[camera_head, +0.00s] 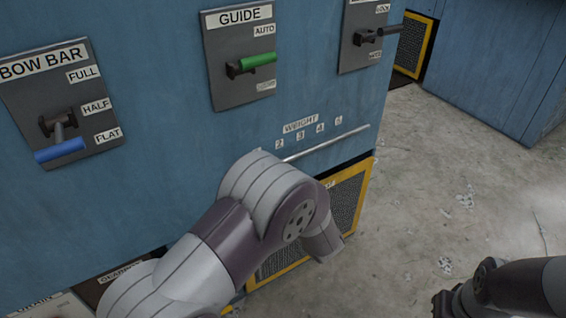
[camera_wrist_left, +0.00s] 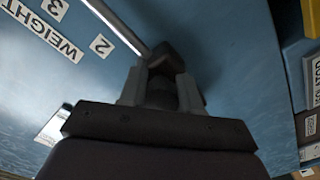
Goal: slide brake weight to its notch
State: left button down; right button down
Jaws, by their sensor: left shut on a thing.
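The brake weight (camera_wrist_left: 168,58) is a dark block on the pale rail (camera_wrist_left: 115,25) in the left wrist view. It sits at the end of the visible rail, beyond the "2" label (camera_wrist_left: 101,45). My left gripper (camera_wrist_left: 162,82) is shut on it, one finger on each side. In the head view my left arm hides the weight and the left gripper. The rail (camera_head: 325,145) shows there, rising right under the WEIGHT label (camera_head: 300,123) and a row of numbers. My right arm shows at the lower right; its dark end (camera_head: 442,303) is cut off by the frame.
The blue cabinet carries a GUIDE lever with a green handle (camera_head: 258,62), a BOW BAR lever with a blue handle (camera_head: 60,150), and a LOCK lever (camera_head: 375,36). A yellow-framed mesh panel (camera_head: 350,195) lies below the rail. The concrete floor (camera_head: 450,190) at right is open.

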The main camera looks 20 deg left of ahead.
pick_arm(q)
jog(key=shift+s+a+f, duration=0.1)
jog(key=shift+f, duration=0.05)
jog(key=c, duration=0.8)
grip_release()
jog(key=shift+s, duration=0.1)
jog(key=shift+s+d, duration=0.1)
jog(key=shift+d, duration=0.1)
jog(key=p+v, duration=0.4)
jog(key=v, duration=0.8)
jog(key=shift+s, duration=0.15)
